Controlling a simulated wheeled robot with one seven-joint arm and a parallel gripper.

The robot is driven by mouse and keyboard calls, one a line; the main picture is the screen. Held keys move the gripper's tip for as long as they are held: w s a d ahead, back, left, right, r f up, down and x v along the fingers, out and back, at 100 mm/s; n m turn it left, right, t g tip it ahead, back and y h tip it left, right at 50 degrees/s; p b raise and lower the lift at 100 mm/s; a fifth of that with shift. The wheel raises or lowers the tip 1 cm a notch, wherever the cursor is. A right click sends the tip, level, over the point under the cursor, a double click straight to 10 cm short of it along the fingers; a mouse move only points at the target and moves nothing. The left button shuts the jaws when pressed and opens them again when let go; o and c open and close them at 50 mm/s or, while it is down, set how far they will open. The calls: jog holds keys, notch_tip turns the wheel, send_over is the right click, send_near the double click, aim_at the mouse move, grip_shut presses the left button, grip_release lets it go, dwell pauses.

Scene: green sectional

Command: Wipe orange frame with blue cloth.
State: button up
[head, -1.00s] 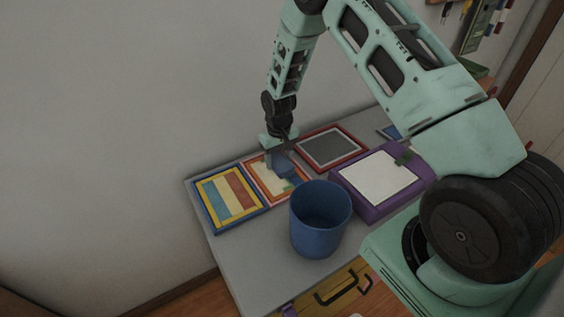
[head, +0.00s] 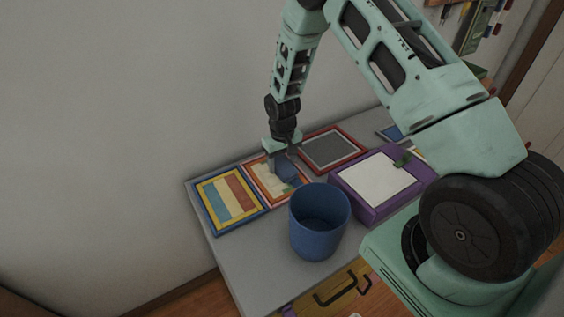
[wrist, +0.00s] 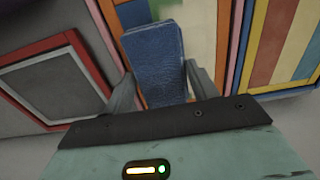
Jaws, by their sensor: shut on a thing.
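The orange frame (head: 252,179) lies flat on the grey table between a blue-and-yellow frame and a red frame. Its picture is pale with some colored patches, and my gripper and the cloth cover part of it. My gripper (head: 278,163) points down over the frame's far right part, shut on the blue cloth (head: 286,170). In the wrist view the blue cloth (wrist: 155,62) is a folded pad between the two fingers, over the orange frame (wrist: 224,40). I cannot tell whether the cloth touches the picture.
A blue-and-yellow frame (head: 204,200) lies left, a red frame (head: 355,138) right. A blue bin (head: 318,245) stands in front, beside a purple box (head: 368,212) with a white top. The wall is close behind. The table's front left (head: 240,265) is clear.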

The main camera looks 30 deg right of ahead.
jog(key=shift+r+p, duration=2.55)
jog(key=shift+r, duration=1.55)
jog(key=shift+r, duration=0.1)
notch_tip(320, 180, up, 8)
jog(key=f+p, duration=0.1)
jog(key=p, duration=0.1)
jog(key=s+a+f+b, duration=0.2)
jog(key=s+f+b, duration=0.1)
jog(key=s+f, duration=0.5)
jog(key=shift+s+a, duration=0.15)
jog(key=shift+s, duration=1)
jog(key=w+a+r+p, duration=0.1)
jog(key=w+r+p, duration=0.15)
jog(key=w, duration=0.25)
jog(key=w+a+r+p, duration=0.1)
jog(key=w+p, duration=0.2)
jog(key=w, duration=0.2)
jog(key=shift+w+f+b, duration=0.15)
jog(key=shift+f+b, duration=3.3)
jog(key=shift+f, duration=1.9)
